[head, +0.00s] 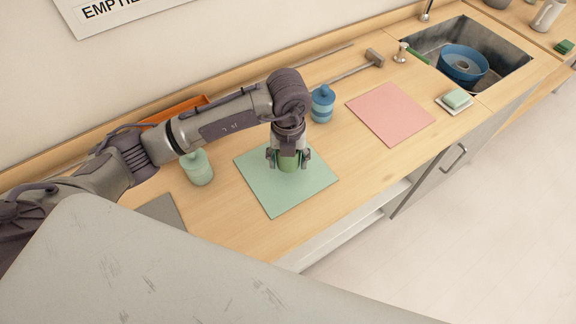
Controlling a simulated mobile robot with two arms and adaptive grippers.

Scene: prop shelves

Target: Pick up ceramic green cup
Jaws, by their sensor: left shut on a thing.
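The green cup (288,163) is at the green mat (272,201) in the middle of the counter. My left gripper (288,160) points down over it, with its fingers on either side, shut on the cup. The upper part of the cup is hidden by the gripper. I cannot tell whether the cup touches the mat or is slightly above it. My right gripper is not in view.
A pale green jar (197,169) stands left of the mat, a blue jar (322,105) behind it. A mallet (352,70) lies near the wall.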

